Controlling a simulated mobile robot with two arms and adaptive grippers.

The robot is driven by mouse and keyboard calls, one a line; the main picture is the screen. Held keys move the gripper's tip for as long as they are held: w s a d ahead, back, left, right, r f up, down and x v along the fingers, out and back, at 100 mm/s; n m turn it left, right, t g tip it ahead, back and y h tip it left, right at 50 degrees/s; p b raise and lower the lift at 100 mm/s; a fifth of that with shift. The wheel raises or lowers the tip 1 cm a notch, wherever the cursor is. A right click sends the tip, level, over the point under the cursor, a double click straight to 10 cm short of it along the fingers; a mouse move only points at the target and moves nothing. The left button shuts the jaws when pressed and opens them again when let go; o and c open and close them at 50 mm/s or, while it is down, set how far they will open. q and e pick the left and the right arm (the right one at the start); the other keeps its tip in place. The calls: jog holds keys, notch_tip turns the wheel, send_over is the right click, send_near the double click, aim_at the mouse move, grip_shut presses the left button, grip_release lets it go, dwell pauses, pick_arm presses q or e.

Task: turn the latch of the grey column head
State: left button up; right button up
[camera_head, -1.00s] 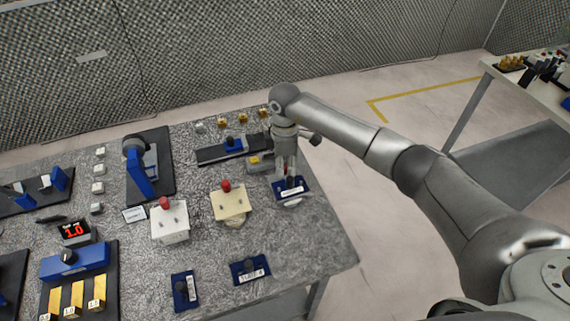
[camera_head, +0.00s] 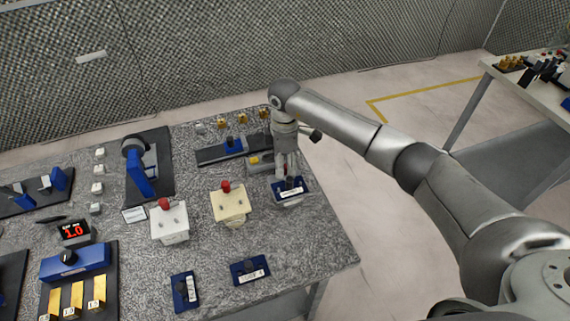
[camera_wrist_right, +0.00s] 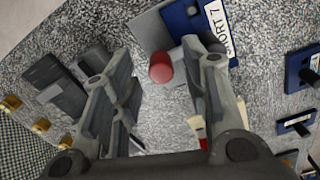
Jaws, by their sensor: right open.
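My right gripper (camera_head: 287,172) is open and points down over the right part of the table, just behind a blue plate with a white label (camera_head: 291,190). In the right wrist view a red knob (camera_wrist_right: 161,67) lies between the spread fingers, with a short grey bar beside it close to one fingertip. The labelled blue plate (camera_wrist_right: 205,25) and a grey surface (camera_wrist_right: 152,30) lie beyond the knob. The grey column head is mostly hidden by my gripper in the head view, and I cannot make out its latch clearly. My left gripper is not in view.
A cream box (camera_head: 230,203) and a white box (camera_head: 169,222), each with a red knob, stand to the left of my gripper. A dark rail with a blue block (camera_head: 234,146) lies behind. Two blue plates (camera_head: 185,291) (camera_head: 250,270) lie near the front edge.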

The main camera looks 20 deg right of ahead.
aim_at(285, 166)
notch_tip(285, 166, up, 7)
jog(key=shift+w+f, duration=0.1)
dwell(0.7)
